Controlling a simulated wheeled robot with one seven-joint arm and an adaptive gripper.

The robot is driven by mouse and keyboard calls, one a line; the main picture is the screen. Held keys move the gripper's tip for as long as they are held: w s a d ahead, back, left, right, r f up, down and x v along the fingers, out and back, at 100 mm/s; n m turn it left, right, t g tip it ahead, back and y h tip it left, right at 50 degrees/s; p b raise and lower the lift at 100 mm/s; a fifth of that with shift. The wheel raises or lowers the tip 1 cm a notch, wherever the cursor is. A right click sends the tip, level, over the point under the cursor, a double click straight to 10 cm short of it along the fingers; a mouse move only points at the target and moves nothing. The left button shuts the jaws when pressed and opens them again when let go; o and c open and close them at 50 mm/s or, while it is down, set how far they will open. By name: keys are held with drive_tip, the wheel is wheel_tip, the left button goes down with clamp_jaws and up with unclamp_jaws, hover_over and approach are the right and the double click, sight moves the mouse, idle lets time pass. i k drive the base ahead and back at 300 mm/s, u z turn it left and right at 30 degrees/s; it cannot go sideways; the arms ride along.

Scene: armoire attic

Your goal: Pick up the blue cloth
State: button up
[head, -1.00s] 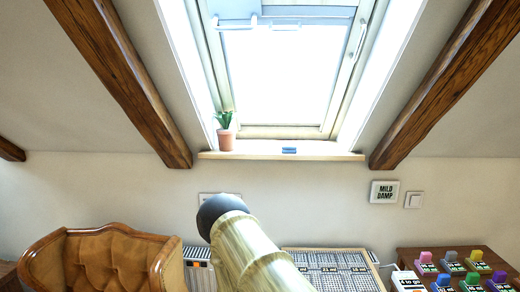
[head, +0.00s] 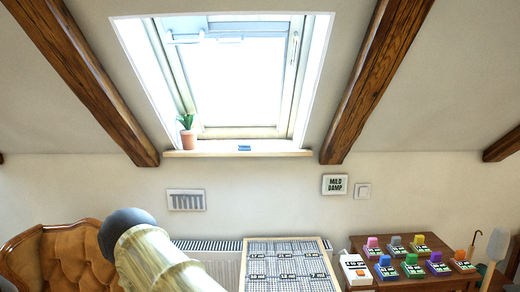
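I see no gripper fingers in the head view. A pale, wood-grained thick cylinder with a dark rounded end, seemingly part of my arm, rises from the bottom left, below the sill and well apart from the blue item.
A potted plant (head: 188,137) stands at the sill's left end. Below are a radiator (head: 215,262), a gridded board (head: 290,242), a brown tufted armchair (head: 70,262) and a wooden table (head: 436,243) with several coloured blocks. Sloping beams (head: 375,80) flank the skylight.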

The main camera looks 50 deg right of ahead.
sight(243, 145)
drive_tip(key=k, duration=0.1)
drive_tip(key=z, duration=1.05)
